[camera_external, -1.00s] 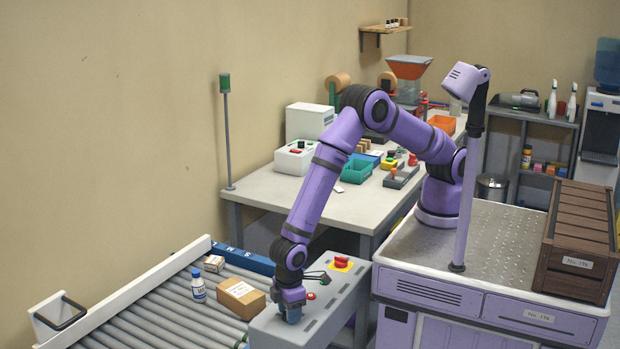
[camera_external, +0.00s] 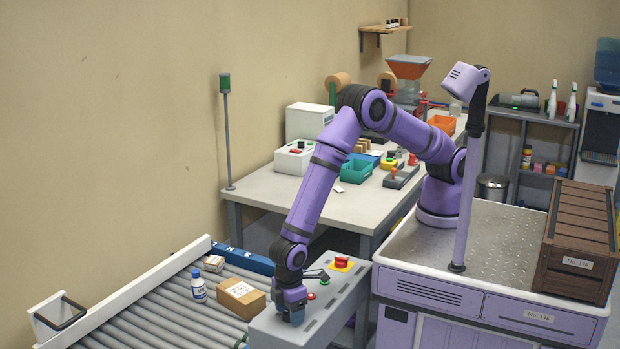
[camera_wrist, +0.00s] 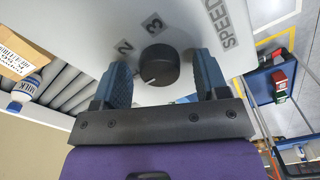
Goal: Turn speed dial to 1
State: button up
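The black speed dial (camera_wrist: 158,65) sits on the pale face of the control box, with the printed numbers 2 and 3 and the word SPEED (camera_wrist: 235,22) around it in the wrist view. A small light mark shows on the dial's lower left edge. My gripper (camera_wrist: 160,78) is open, one blue finger on each side of the dial, with visible gaps and no contact seen. In the external view my gripper (camera_external: 292,318) points down at the grey control box (camera_external: 337,305) and hides the dial.
A red emergency button on a yellow plate (camera_external: 342,264) and smaller buttons (camera_external: 323,281) are on the same box. The roller conveyor beside it carries a cardboard box (camera_external: 240,297) and a white bottle (camera_external: 197,286). A worktable (camera_external: 270,193) stands behind.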

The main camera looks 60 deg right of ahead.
notch_tip(320, 180, up, 11)
dwell(0.7)
jog(key=shift+f, duration=0.1)
